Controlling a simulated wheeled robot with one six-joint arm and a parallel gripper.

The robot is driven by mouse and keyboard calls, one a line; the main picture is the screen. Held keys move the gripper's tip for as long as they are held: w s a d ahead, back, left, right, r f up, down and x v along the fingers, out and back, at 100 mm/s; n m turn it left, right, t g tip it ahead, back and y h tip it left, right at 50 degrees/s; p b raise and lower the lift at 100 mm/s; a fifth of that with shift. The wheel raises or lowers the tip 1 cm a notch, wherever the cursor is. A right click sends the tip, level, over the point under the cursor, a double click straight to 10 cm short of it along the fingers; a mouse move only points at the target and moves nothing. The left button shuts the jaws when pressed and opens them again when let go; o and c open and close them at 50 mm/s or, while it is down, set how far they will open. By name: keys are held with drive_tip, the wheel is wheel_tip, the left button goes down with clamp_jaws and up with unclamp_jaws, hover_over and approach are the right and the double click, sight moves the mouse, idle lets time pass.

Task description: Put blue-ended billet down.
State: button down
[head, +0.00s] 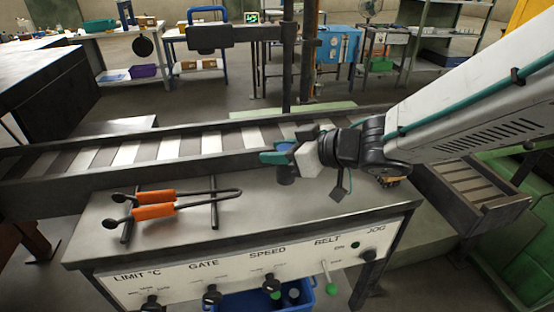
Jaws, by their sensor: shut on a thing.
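My gripper (284,158) reaches in from the right, and one teal finger shows at its left side. It is shut on the blue-ended billet (286,175), a short dark bluish cylinder held roughly upright at the back of the grey bench top (250,205). A blue patch shows between the fingers at the billet's upper end. The gripper body hides part of the billet. I cannot tell whether its lower end touches the bench or hangs just above it.
A conveyor (160,150) with light and dark slats runs behind the bench. Orange-handled tongs (155,203) lie on a rack at the bench's left. Knobs and a green-tipped lever (330,285) line the front panel. A slatted tray (475,190) stands right. The bench middle is clear.

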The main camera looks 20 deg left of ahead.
drive_tip(key=shift+w+a+f, duration=0.1)
drive_tip(key=shift+w+f, duration=0.05)
drive_tip(key=shift+f, duration=0.75)
drive_tip(key=shift+w+a+f, duration=0.1)
drive_tip(key=shift+w+f, duration=0.05)
drive_tip(key=shift+f, duration=0.7)
drive_tip(key=shift+f, duration=0.1)
drive_tip(key=c, duration=0.9)
unclamp_jaws()
drive_tip(key=shift+f, duration=0.1)
drive_tip(key=shift+r, duration=0.2)
drive_tip(key=v, duration=1.2)
